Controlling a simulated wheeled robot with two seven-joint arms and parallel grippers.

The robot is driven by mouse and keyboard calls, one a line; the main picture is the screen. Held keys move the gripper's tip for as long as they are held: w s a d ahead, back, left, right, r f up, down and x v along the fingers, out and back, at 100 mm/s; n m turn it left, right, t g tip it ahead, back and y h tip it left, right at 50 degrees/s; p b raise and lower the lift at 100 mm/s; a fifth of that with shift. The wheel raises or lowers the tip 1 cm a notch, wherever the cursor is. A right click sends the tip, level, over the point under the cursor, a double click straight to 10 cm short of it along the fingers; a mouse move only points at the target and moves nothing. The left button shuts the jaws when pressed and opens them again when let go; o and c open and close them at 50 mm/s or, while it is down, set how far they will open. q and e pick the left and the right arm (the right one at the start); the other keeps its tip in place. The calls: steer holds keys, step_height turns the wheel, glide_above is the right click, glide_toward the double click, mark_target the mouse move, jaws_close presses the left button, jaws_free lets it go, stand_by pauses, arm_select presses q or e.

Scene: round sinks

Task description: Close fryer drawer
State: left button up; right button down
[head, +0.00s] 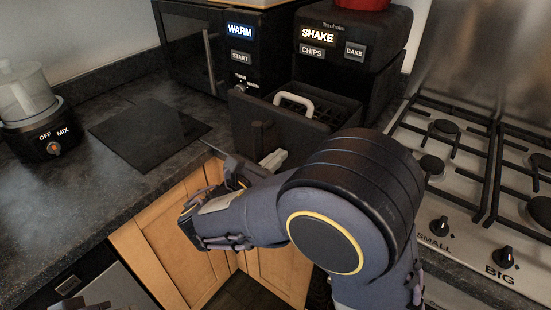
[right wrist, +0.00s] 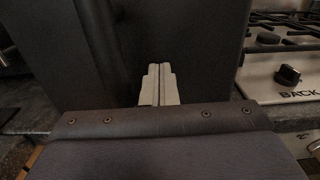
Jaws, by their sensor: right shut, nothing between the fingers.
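The black fryer (head: 350,50) stands on the counter beside the stove. Its drawer (head: 285,118) is pulled out toward me, with a basket and a light grey handle (head: 293,101) showing inside. My right gripper (head: 275,158) is shut and empty at the lower front of the drawer. In the right wrist view its pale fingertips (right wrist: 158,84) are together in front of the dark drawer front (right wrist: 190,45). I cannot tell whether they touch it. My right arm hides the drawer's lower right part. My left gripper cannot be made out clearly.
A microwave (head: 190,45) stands left of the fryer. A blender base (head: 45,135) sits at the far left, and a dark flat board (head: 150,133) lies on the counter. A gas stove (head: 465,165) with knobs is at right. Wooden cabinet doors (head: 170,245) are below the counter.

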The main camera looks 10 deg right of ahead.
steer(key=p, duration=0.2)
glide_toward(332, 107)
steer(key=x, duration=0.8)
steer(key=shift+w+d+p, duration=0.15)
steer(key=shift+d+p, duration=0.2)
steer(key=shift+a, duration=0.2)
